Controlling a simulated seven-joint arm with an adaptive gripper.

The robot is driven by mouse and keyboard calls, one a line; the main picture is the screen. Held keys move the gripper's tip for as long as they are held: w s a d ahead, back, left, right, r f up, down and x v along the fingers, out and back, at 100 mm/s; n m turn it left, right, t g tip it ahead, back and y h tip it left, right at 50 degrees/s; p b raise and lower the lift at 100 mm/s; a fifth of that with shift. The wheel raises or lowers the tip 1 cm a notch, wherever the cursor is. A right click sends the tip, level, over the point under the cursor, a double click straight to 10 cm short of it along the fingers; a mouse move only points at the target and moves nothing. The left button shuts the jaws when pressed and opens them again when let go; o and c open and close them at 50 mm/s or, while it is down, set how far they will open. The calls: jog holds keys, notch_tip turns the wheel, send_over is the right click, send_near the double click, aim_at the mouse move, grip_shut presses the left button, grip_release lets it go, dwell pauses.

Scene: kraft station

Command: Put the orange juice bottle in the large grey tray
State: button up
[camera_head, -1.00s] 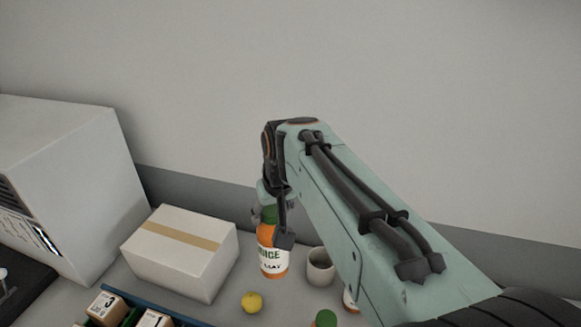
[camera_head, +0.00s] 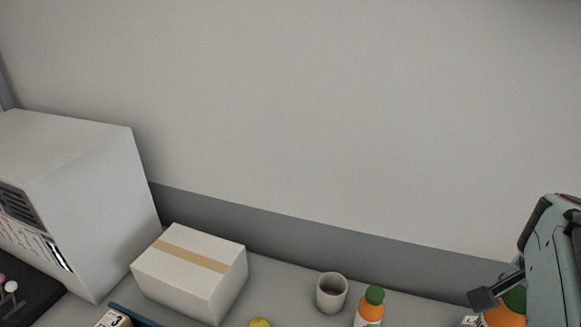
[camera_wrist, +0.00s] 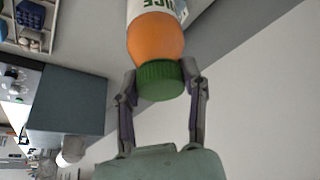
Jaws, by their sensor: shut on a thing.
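An orange juice bottle with a green cap and white label is held in my gripper (camera_wrist: 160,85). In the wrist view the held bottle (camera_wrist: 155,38) has the fingers on both sides of its green cap. In the head view my gripper (camera_head: 497,292) is at the lower right edge, with the held bottle (camera_head: 505,316) partly hidden behind it and cut by the frame. A second orange juice bottle (camera_head: 369,310) with a green cap stands on the counter, left of my gripper. I cannot make out the large grey tray in these views.
A grey cup (camera_head: 332,293) stands beside the second bottle. A taped cardboard box (camera_head: 190,272), a large white machine (camera_head: 80,200) and a yellow round fruit (camera_head: 260,323) are to the left. A blue-edged crate (camera_head: 135,316) shows at the bottom. The wall (camera_head: 300,110) runs behind the counter.

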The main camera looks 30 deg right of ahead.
jog(key=s, duration=0.1)
jog(key=s+m, duration=0.1)
jog(key=shift+s+d+f, duration=0.15)
jog(key=shift+s+d, duration=0.1)
jog(key=shift+s, duration=0.1)
jog(key=w+d+f, duration=0.3)
jog(key=d+f, duration=1)
jog(key=f, duration=0.4)
jog(key=shift+d+f, duration=0.35)
jog(key=shift+w, duration=0.1)
jog(key=o, duration=1.2)
jog(key=shift+f, duration=0.1)
